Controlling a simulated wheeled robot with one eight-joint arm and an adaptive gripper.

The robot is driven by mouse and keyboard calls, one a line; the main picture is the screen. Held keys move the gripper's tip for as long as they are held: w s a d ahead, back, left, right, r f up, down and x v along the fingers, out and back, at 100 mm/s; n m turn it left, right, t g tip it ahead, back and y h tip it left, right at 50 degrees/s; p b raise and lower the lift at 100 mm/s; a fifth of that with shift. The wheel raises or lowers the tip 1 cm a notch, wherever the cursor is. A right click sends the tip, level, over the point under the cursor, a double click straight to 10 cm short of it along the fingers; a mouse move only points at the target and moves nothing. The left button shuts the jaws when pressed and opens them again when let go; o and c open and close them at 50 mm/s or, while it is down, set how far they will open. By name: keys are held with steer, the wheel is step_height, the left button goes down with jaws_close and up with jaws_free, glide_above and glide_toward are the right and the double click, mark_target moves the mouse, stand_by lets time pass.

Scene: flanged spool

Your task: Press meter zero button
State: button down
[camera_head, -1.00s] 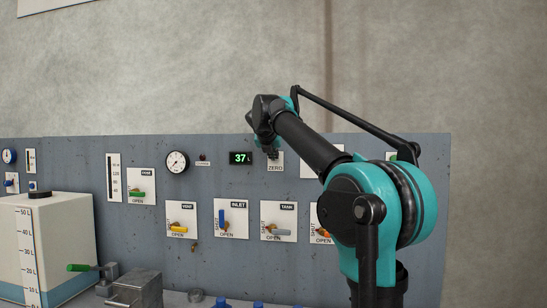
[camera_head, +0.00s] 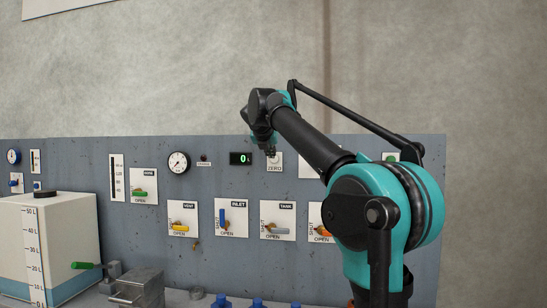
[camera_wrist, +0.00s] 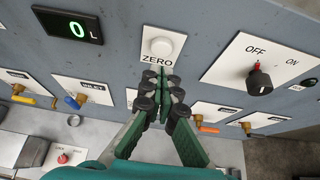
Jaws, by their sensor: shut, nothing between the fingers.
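The meter display (camera_head: 241,158) on the grey panel reads 0 L in green. It also shows in the wrist view (camera_wrist: 75,28). The ZERO button (camera_wrist: 161,47) is a round white button on a white plate lettered ZERO. It shows uncovered in the wrist view, and the plate (camera_head: 275,165) shows partly in the head view, beside my gripper. My gripper (camera_head: 269,151) is shut and empty. In the wrist view its fingertips (camera_wrist: 163,82) are together just below the button and over the lower edge of its plate; they look apart from the button.
A black OFF/ON knob (camera_wrist: 260,80) is right of the button. A row of coloured valve levers, such as the blue inlet lever (camera_head: 222,218), runs below. A round gauge (camera_head: 178,162) and a white tank (camera_head: 70,240) are at left.

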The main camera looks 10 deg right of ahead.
steer(key=v, duration=0.7)
steer(key=shift+s+a+r, duration=0.15)
steer(key=shift+s+a, duration=0.05)
steer(key=shift+s, duration=0.05)
steer(key=s+d+f+m+g, duration=0.25)
steer(key=f+m, duration=0.35)
steer(key=f, duration=0.6)
steer(key=s+d+f+m+g+y, duration=0.1)
steer(key=s+d+f+m, duration=0.4)
steer(key=f, duration=0.8)
steer(key=s+f+m+g, duration=0.1)
steer(key=s+f+m, duration=0.1)
steer(key=f+m, duration=0.75)
steer(key=s+f+m+g+y, duration=0.1)
steer(key=s+f+m, duration=0.5)
steer(key=s+f, duration=0.6)
steer(key=s+f+m+g+y, duration=0.1)
steer(key=s+f+m, duration=0.5)
steer(key=s+f, duration=0.5)
step_height(320, 180, down, 6)
steer(key=shift+s+f+g+y, duration=0.15)
steer(key=shift+s+g+y, duration=0.2)
steer(key=shift+s+y, duration=0.05)
